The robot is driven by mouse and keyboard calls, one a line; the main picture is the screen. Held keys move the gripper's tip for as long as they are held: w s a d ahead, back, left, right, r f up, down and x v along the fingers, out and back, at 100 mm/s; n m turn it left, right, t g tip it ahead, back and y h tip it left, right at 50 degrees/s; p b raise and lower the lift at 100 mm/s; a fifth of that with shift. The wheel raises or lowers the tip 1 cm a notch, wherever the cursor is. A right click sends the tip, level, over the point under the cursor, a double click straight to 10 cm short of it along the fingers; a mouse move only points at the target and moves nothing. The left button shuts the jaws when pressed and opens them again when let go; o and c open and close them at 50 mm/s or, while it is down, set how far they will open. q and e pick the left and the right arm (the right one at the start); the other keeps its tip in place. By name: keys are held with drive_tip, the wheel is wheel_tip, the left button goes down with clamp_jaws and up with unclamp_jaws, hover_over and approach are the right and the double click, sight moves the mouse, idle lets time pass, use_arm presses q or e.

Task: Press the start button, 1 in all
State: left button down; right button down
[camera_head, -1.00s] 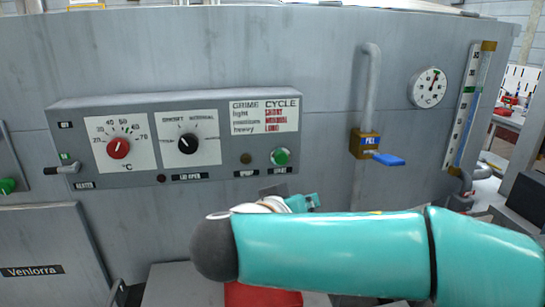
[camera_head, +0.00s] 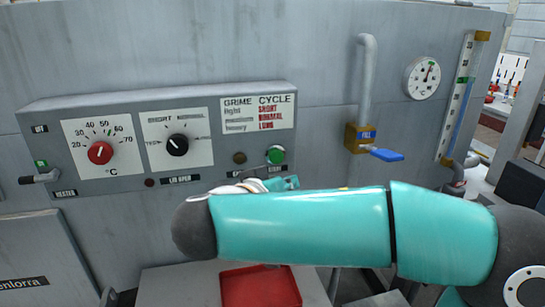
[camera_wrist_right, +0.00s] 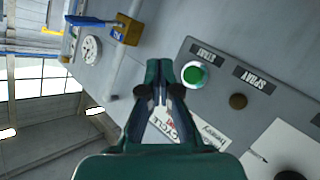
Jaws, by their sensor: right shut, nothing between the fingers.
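The green start button (camera_head: 275,155) is at the right end of the grey control panel (camera_head: 215,172). In the right wrist view the button (camera_wrist_right: 194,75) sits in a pale ring beside the START label. My right gripper (camera_wrist_right: 165,88) is shut and empty. Its tips appear just to the left of the button in that view; whether they touch the panel I cannot tell. In the head view the teal right gripper (camera_head: 286,183) is just below the button, partly hidden behind my forearm. My left gripper is not in view.
A dark brown spray button (camera_head: 240,158) is beside the start button. The panel also has a red temperature knob (camera_head: 100,153) and a black knob (camera_head: 177,145). A blue-handled fill valve (camera_head: 385,154) sticks out to the right. A red tray (camera_head: 260,288) is below my arm.

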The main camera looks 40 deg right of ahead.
sight(276, 156)
drive_tip(key=w+d+p, duration=0.1)
drive_tip(key=w+d, duration=0.2)
drive_tip(key=w, duration=0.3)
drive_tip(key=shift+d, duration=0.15)
idle(1.3)
drive_tip(key=shift+w+d, duration=0.2)
drive_tip(key=shift+w, duration=0.05)
drive_tip(key=shift+w+d, duration=0.2)
drive_tip(key=shift+w, duration=0.25)
idle(0.7)
drive_tip(key=shift+s+b, duration=0.15)
drive_tip(key=shift+b, duration=0.25)
drive_tip(key=shift+s+a+b, duration=0.45)
drive_tip(key=shift+s+b, duration=0.1)
drive_tip(key=shift+s, duration=0.1)
